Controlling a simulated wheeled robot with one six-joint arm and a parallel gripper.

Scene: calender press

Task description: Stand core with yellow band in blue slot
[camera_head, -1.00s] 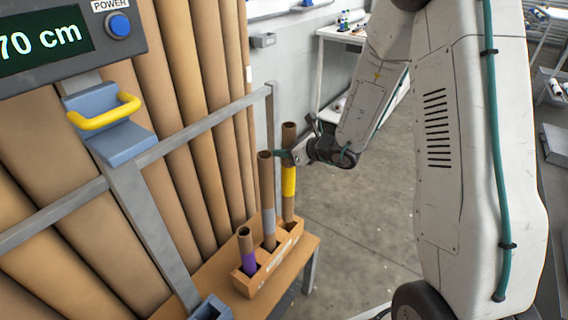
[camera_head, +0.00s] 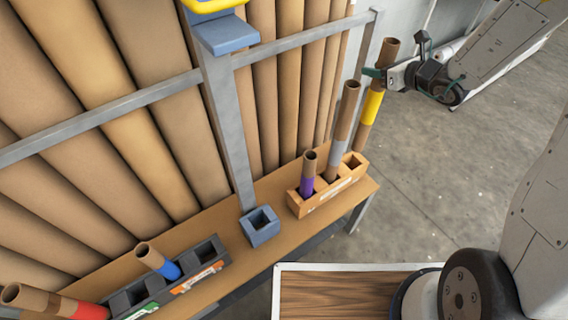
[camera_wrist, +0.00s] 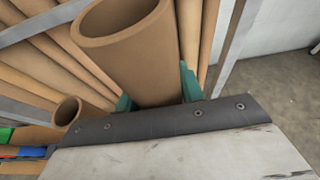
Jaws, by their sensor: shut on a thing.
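The core with the yellow band (camera_head: 372,106) is a brown tube, held nearly upright with a slight tilt. My gripper (camera_head: 376,73) is shut on it above the band, below its open top. In the wrist view the core (camera_wrist: 130,45) stands between the teal fingers (camera_wrist: 157,95). Its lower end is by the rear right compartment of the orange-brown box (camera_head: 312,208), whose opening shows; I cannot tell whether it is fully clear. The blue slot (camera_head: 260,228) is a square blue-grey socket on the bench, empty, left of that box.
The box holds a grey-banded core (camera_head: 340,130) and a purple-banded core (camera_head: 308,172). A metal post (camera_head: 228,130) rises behind the socket.

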